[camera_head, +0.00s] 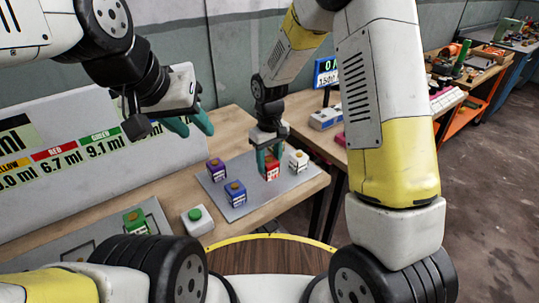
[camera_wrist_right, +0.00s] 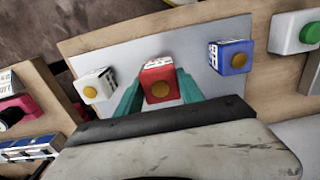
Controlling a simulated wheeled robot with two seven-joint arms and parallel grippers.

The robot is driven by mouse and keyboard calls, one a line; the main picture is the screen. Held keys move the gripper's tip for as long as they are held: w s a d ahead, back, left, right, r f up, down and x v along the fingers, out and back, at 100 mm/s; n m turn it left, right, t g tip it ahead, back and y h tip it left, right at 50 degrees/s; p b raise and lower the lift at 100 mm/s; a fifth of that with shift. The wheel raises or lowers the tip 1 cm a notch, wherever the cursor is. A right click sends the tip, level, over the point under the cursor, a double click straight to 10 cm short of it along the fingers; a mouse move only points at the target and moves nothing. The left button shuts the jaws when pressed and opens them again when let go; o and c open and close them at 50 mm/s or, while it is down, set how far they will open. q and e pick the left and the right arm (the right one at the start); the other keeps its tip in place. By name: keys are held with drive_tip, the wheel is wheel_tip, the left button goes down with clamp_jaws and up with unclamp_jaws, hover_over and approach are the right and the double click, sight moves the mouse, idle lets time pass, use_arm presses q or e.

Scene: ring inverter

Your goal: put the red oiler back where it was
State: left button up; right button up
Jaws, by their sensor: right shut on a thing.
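The red oiler (camera_head: 271,171) is a small red block with a white label and an orange-brown top. It is at the grey mat (camera_head: 222,202) on the wooden bench, between the blue and white oilers. My right gripper (camera_head: 268,158) is shut on it from above, with teal fingers on either side. In the right wrist view the red oiler (camera_wrist_right: 159,84) sits between the two teal fingers (camera_wrist_right: 158,95). Whether its base touches the mat is hard to tell. My left gripper (camera_head: 200,124) hangs at the upper left, its teal fingers apart and empty.
On the mat stand a blue oiler (camera_head: 235,192), a purple oiler (camera_head: 216,169) and a white oiler (camera_head: 298,160). A green oiler (camera_head: 136,221) stands on a grey plate at the left. A green-button box (camera_head: 197,219) is nearby. A sign (camera_head: 85,155) lists colours and amounts.

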sight(270, 170)
drive_tip(key=shift+w+f, duration=0.1)
drive_tip(key=shift+f, duration=1.65)
drive_tip(key=shift+f, duration=0.15)
drive_tip(key=o, duration=1.5)
drive_tip(key=shift+c, duration=0.2)
